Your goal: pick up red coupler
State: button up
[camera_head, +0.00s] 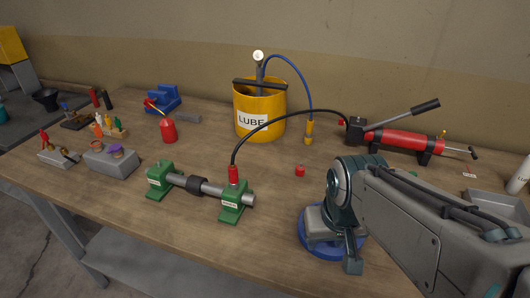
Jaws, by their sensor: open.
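A small red cylindrical piece (300,171) stands on the bare tabletop right of centre. Another red fitting (233,175), at the end of a black hose, sits upright on the right green block (233,205) of a shaft stand. I cannot tell for certain which of the two is the red coupler. My gripper (340,247) is open, in front and to the right of the small red piece, apart from it and nearer the table's front. My wrist hides part of the gripper, and one finger shows clearly.
A blue round base with a grey top (308,242) lies under or beside my gripper. A yellow lube bucket (258,112) and a red hand pump (400,140) stand behind. The hose arches from pump to shaft stand. Small tools and a red oil can (168,131) stand left.

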aim_at(233, 173)
jog(key=z, duration=3.35)
jog(key=k, duration=1.2)
jog(key=u, duration=2.05)
